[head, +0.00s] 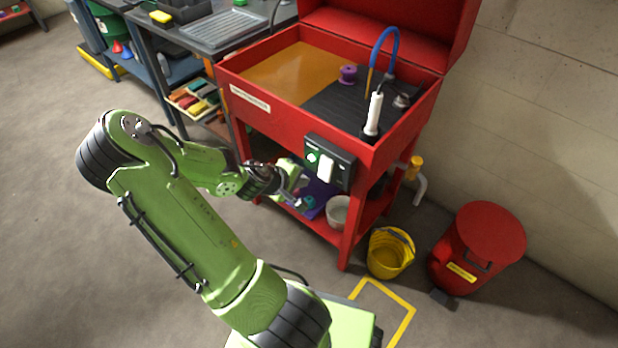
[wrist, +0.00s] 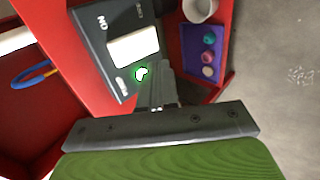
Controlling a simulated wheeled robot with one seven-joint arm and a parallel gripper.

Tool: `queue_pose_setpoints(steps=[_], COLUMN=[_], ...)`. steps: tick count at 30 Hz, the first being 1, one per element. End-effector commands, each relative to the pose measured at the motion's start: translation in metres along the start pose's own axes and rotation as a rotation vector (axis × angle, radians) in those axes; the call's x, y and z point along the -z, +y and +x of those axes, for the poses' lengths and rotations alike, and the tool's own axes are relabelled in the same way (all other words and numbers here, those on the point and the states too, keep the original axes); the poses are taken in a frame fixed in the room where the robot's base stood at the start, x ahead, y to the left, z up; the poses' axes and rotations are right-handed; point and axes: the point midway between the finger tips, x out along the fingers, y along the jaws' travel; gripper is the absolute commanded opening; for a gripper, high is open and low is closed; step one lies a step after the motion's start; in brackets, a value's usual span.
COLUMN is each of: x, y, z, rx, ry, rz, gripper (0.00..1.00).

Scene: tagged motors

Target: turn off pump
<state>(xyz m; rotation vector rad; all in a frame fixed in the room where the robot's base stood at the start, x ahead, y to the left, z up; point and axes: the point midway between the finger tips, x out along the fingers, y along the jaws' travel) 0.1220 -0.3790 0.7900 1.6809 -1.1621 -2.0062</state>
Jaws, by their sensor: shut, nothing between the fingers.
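The pump switch box (head: 343,175) is dark grey and sits on the front of the red parts washer. It carries a white rocker plate (head: 325,168) and a green lamp (head: 311,158). In the wrist view the switch box (wrist: 102,44) fills the upper middle, with the white rocker (wrist: 133,47) and a brightly glowing green lamp (wrist: 141,73). The lettering beside the rocker is rotated; "ON" seems readable. My gripper (head: 297,176) is shut and empty, just left of the box. In the wrist view the gripper (wrist: 160,72) points at the lamp's edge; contact cannot be told.
The red washer basin (head: 300,112) holds a purple spool (head: 348,74) and a white-handled brush (head: 373,115). Its lower shelf bears a purple tray (head: 318,197) and a pale bowl (head: 338,212). A yellow bucket (head: 390,254) and red bin (head: 480,250) stand at right.

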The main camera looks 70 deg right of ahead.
Motion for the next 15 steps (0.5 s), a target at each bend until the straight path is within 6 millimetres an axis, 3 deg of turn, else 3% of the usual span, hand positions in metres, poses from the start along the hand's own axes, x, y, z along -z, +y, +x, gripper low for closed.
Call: queue_pose_setpoints(steps=[1, 6, 15], x=[0.001, 0.001, 0.0], y=[0.001, 0.0, -0.002], z=[-0.013, -0.045, -0.057], rx=[0.003, 0.004, 0.003], ry=[0.004, 0.003, 0.0], rz=[-0.002, -0.002, -0.001], gripper=[0.0, 0.0, 0.0])
